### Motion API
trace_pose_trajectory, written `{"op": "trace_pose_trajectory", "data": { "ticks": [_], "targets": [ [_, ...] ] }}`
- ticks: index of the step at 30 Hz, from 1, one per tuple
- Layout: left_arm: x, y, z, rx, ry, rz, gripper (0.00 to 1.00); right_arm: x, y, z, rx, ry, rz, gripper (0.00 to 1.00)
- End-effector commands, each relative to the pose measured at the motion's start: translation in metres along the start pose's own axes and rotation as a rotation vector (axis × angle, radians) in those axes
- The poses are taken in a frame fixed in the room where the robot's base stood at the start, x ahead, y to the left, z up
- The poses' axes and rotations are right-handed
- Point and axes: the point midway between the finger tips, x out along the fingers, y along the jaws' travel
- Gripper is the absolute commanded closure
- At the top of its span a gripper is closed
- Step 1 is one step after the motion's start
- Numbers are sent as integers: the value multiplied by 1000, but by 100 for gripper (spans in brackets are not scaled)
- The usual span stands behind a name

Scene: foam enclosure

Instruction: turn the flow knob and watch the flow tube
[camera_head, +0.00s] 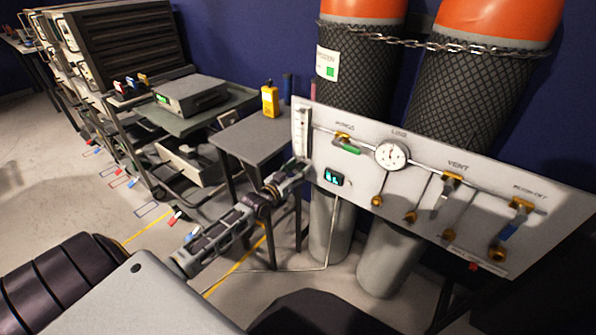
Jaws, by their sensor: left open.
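The flow tube (304,130) is a narrow upright clear tube at the left end of the white valve panel (350,178). My left arm reaches in from the lower left, and its gripper (297,168) is at the lower end of the tube, close to the panel's left edge. The gripper is open, and I see nothing held in it. The flow knob cannot be made out; the fingers cover the area under the tube. Whether the fingers touch anything there is too small to tell. The level in the tube is not readable. My right gripper is out of view.
The panel carries a round gauge (392,154), a green-handled valve (347,146), a small lit display (333,177) and several brass valves. Chained cylinders (470,90) stand behind it. A small grey table (250,140) with a yellow handheld device (270,98) stands left of the panel.

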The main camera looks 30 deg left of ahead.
Motion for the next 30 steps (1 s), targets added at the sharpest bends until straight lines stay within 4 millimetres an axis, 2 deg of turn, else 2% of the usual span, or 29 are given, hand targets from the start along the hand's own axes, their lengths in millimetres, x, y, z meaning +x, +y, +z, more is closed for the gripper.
{"op": "trace_pose_trajectory", "data": {
  "ticks": [8,19,26,30],
  "targets": [
    [0,0,0,-1,0,0,49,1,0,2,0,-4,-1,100],
    [0,0,0,-1,0,0,94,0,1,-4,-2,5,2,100],
    [0,0,-1,-14,0,0,94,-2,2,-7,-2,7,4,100],
    [0,1,-2,-45,-1,1,94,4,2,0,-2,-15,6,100]
  ]
}}
